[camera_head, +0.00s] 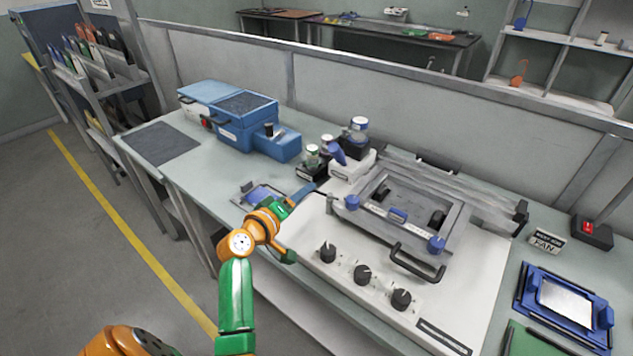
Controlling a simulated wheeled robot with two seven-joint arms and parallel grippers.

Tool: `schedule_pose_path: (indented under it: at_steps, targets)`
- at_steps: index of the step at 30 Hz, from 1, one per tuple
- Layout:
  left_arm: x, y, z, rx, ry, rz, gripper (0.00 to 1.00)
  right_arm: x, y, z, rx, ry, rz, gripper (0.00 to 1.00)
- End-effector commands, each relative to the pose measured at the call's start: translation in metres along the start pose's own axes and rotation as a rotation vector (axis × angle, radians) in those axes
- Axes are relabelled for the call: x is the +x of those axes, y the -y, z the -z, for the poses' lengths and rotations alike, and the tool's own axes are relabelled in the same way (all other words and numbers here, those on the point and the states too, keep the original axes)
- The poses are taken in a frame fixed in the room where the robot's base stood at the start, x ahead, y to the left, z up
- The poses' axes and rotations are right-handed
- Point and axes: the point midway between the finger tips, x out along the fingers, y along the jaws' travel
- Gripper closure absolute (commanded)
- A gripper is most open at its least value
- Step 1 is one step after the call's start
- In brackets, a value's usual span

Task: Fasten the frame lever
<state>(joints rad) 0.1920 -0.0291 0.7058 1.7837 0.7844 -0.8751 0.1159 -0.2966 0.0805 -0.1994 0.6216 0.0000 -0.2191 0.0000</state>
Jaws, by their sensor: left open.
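A grey rectangular frame (372,189) lies on the white machine (325,276) in the middle of the bench. Blue knobs sit at its front corners, one on the left (352,202) and one on the right (437,244), with a small blue piece (397,214) between them. A black bar handle (420,266) sticks out at its front right. I cannot tell which part is the frame lever. My left gripper (312,190) is open, left of the frame's left knob, near the machine's left edge. Its fingertips are small and partly hidden. My right gripper is not in view.
Three black dials (362,274) stand on the machine's front. Small bottles (359,125) stand behind it, left of the frame. A blue box (240,115) is at the back left. A blue-framed plate (565,304) and a red-switch box (591,232) are at right.

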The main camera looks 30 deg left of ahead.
Motion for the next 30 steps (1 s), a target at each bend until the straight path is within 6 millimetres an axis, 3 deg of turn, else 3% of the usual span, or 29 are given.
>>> schedule_pose_path:
  at_steps: [3,9,18,24,30]
  targets:
    - [0.023,-0.001,0.0,-0.004,0.0,-0.002,0.43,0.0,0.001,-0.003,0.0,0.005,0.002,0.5]
    - [0.046,0.0,0.0,-0.001,0.0,0.0,0.43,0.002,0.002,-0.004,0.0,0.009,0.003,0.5]
    - [0.049,0.0,0.0,0.0,-0.001,0.001,0.43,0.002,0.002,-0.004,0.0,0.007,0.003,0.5]
    - [0.049,0.0,0.0,-0.001,0.0,0.001,0.97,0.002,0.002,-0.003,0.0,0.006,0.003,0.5]
    - [0.05,0.002,-0.001,0.002,0.006,-0.004,1.0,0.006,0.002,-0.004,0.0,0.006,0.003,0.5]
